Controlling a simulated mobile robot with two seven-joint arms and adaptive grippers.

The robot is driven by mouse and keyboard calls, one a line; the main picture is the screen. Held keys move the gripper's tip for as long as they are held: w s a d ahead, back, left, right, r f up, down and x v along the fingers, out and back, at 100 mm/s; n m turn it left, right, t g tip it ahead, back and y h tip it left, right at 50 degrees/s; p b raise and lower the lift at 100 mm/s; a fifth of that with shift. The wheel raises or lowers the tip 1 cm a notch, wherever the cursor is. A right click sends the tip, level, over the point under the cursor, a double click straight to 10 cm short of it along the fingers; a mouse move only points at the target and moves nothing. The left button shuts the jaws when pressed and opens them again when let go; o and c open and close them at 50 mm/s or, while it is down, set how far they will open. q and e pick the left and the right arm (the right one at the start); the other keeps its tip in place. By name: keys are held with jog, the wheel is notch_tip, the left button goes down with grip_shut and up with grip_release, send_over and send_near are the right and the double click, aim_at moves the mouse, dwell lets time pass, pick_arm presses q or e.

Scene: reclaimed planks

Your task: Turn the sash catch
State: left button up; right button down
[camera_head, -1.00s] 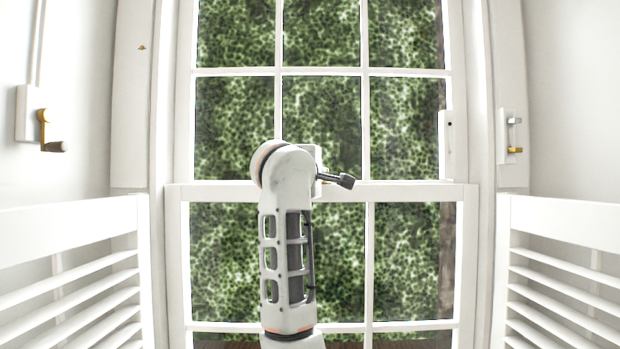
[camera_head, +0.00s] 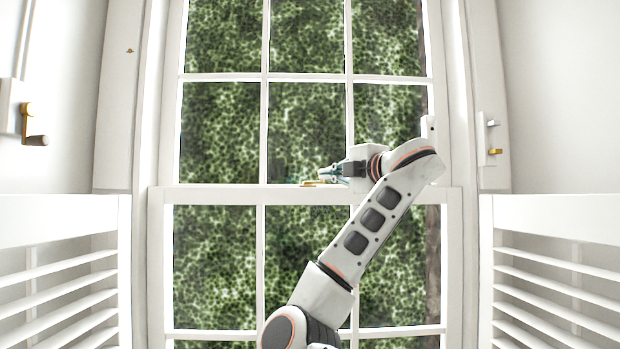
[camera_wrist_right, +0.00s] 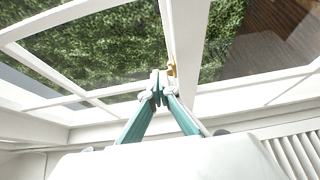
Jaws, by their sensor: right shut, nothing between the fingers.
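The sash catch (camera_head: 314,183) is a small brass piece on the meeting rail of the white sash window, near the middle. It also shows in the right wrist view as a bit of brass (camera_wrist_right: 171,69), partly hidden by my fingertips. My right gripper (camera_head: 326,175) points left along the rail, its tips right at the catch. In the right wrist view its teal fingers (camera_wrist_right: 160,88) come together at the tips, shut with nothing between them. I cannot tell whether they touch the catch. My left gripper is not in view.
A brass crank handle (camera_head: 30,125) is on the left wall, and a small fitting with brass (camera_head: 494,151) is on the right frame. White slatted shutters (camera_head: 62,270) stand at both sides. The glass and glazing bars lie close beyond my arm.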

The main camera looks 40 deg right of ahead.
jog(key=shift+d+y+b, duration=0.3)
jog(key=shift+d, duration=0.6)
jog(key=shift+w+d+f, duration=0.1)
jog(key=shift+w+d, duration=0.05)
jog(key=shift+d, duration=0.35)
jog(key=shift+w+d, duration=0.15)
jog(key=shift+d, duration=0.35)
jog(key=shift+a+b, duration=0.1)
jog(key=shift+b, duration=0.2)
